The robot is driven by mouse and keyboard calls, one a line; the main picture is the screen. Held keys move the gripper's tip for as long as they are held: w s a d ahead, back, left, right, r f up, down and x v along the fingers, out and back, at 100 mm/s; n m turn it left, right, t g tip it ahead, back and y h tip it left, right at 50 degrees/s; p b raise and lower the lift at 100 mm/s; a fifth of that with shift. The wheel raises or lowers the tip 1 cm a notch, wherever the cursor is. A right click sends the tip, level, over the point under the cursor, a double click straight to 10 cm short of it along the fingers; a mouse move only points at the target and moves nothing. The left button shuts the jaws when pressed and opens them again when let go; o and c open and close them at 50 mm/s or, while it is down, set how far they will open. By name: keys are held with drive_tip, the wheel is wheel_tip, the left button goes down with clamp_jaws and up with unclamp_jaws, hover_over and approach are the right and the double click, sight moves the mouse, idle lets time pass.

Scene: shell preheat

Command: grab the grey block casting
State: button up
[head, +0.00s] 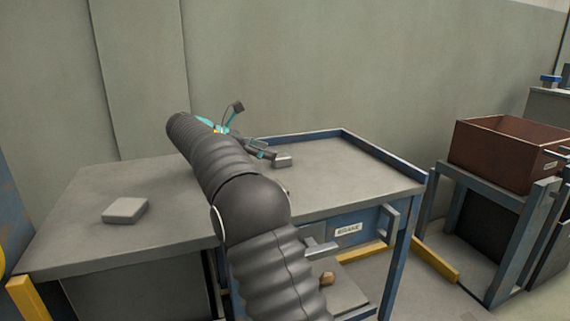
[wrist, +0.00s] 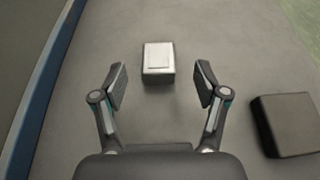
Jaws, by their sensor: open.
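A small light grey block (wrist: 158,60) with a paler flat top lies on the table, just ahead of my fingertips and roughly centred between them in the wrist view. In the head view this grey block (head: 283,161) lies just beyond the end of my gripper (head: 264,153). My gripper (wrist: 160,86) is open and empty, with a finger on each side and no contact with the block. A darker block (wrist: 288,125) lies to the right of my gripper in the wrist view; my arm seems to hide it in the head view.
A flat grey slab (head: 125,210) lies on the table's left part. A blue raised rim (head: 385,155) runs along the table's back and right edges. A rusty brown bin (head: 505,155) stands on a stand at the right. The tabletop's right part is clear.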

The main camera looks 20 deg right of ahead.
sight(281, 155)
drive_tip(key=x, duration=0.3)
drive_tip(key=b+x, duration=0.1)
drive_tip(key=x, duration=0.1)
drive_tip(key=shift+w+d+f+b, duration=0.1)
drive_tip(key=shift+d+f+b, duration=0.2)
drive_tip(key=shift+f, duration=0.2)
drive_tip(key=shift+d+f, duration=0.1)
drive_tip(key=shift+d, duration=0.2)
drive_tip(key=c, duration=1.3)
drive_tip(key=shift+c, duration=0.2)
